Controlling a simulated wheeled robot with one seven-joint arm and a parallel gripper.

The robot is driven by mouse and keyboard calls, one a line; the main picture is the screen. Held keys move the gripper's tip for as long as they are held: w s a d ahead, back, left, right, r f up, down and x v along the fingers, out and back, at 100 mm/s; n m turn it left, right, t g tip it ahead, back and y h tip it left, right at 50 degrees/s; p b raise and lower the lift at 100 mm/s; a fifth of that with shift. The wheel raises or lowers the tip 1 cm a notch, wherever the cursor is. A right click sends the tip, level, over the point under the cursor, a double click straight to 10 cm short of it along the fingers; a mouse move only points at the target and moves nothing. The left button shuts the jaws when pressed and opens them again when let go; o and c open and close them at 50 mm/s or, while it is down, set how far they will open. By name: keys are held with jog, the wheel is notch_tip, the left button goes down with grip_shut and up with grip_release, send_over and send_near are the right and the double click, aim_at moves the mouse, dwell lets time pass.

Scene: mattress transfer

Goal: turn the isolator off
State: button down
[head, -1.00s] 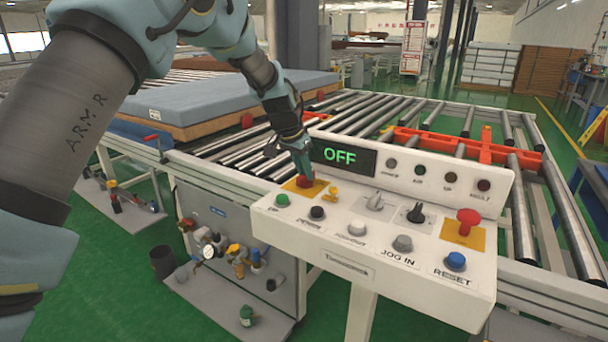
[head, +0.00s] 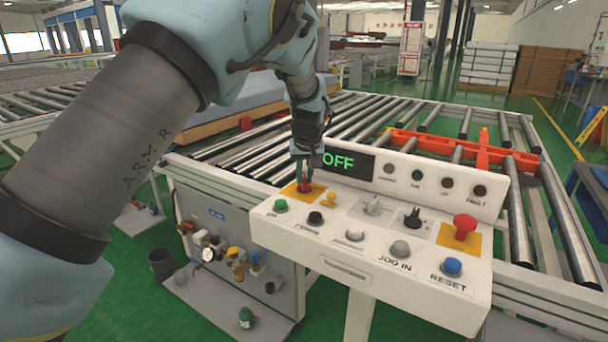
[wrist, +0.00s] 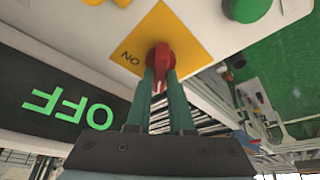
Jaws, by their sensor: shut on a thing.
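The isolator is a red handle (head: 305,187) on a yellow plate at the left end of the white control panel (head: 400,262). In the wrist view the red isolator handle (wrist: 161,56) sits between my fingertips, with the word ON on the yellow plate (wrist: 146,38) beside it. My gripper (wrist: 160,75) is shut on the handle, coming down from above; it also shows in the head view (head: 303,177). The fingers hide part of the handle, so its exact angle is hard to tell. The display (head: 345,163) behind it reads OFF in green.
A yellow key-like switch (head: 329,200) stands just right of the isolator. A red mushroom button (head: 465,226), a black selector (head: 412,217) and several push buttons are farther right. A roller conveyor (head: 420,125) lies behind the panel, and a mattress (head: 235,105) is at the left.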

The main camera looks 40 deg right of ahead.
jog(key=shift+n, duration=0.6)
jog(key=c, duration=0.8)
grip_release()
jog(key=b+v, duration=0.3)
jog(key=v, duration=0.7)
jog(key=shift+s+r, duration=0.25)
jog(key=shift+r, duration=0.15)
jog(key=shift+d, duration=0.1)
